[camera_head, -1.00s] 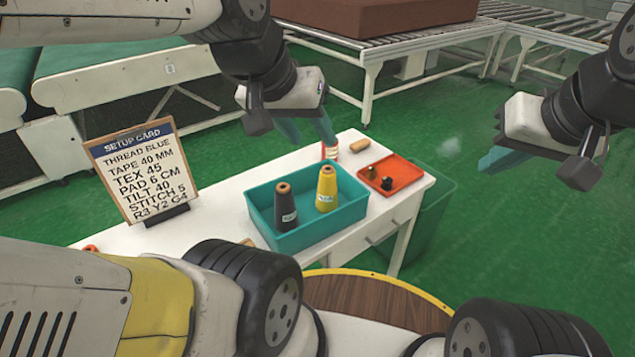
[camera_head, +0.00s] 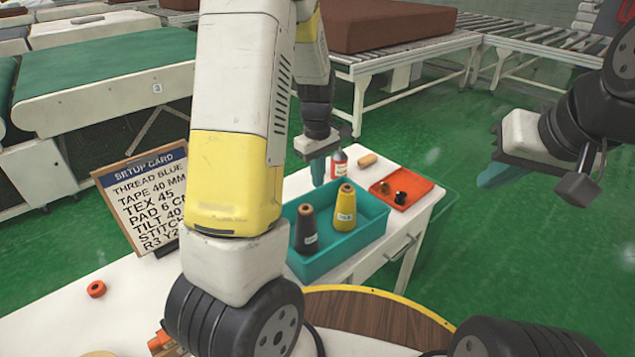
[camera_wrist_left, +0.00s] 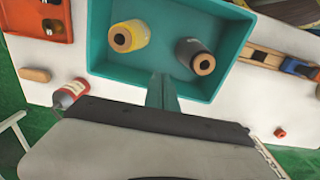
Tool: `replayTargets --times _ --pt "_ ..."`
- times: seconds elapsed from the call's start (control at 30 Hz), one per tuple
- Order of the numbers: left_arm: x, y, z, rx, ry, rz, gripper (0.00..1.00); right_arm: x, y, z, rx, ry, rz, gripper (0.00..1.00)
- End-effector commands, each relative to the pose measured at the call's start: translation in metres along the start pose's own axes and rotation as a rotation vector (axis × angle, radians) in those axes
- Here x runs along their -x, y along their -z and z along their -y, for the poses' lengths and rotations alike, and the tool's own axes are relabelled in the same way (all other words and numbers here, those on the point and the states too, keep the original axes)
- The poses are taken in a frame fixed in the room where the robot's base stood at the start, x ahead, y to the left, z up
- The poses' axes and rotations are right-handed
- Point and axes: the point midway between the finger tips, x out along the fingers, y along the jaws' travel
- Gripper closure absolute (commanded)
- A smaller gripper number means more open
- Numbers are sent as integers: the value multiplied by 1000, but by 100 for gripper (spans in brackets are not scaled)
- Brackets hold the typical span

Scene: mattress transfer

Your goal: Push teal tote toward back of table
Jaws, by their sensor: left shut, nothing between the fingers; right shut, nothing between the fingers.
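The teal tote (camera_head: 335,249) sits on the white table in the head view. It holds a dark grey thread cone (camera_head: 306,231) and a yellow thread cone (camera_head: 344,210), both upright. My left gripper (camera_head: 318,172) is shut and empty, at the tote's far side in the head view. In the left wrist view its teal fingers (camera_wrist_left: 162,92) overlap the tote's wall (camera_wrist_left: 215,92); I cannot tell whether they touch it. My right gripper (camera_head: 490,178) is shut and empty, in the air right of the table.
An orange tray (camera_head: 413,187) with small dark items, a red-labelled bottle (camera_head: 338,163) and a tan block (camera_head: 368,160) are near the tote on the table (camera_head: 127,306). A setup card (camera_head: 142,195) stands at left. An orange ring (camera_head: 96,289) lies near the table's left part.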

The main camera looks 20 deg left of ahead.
Motion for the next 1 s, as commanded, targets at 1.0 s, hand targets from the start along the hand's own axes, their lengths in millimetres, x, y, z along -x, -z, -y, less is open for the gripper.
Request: replayTargets --times 1.0 --pt "-107 41 1 20 14 -3 100 0 0 0 0 0 0 100"
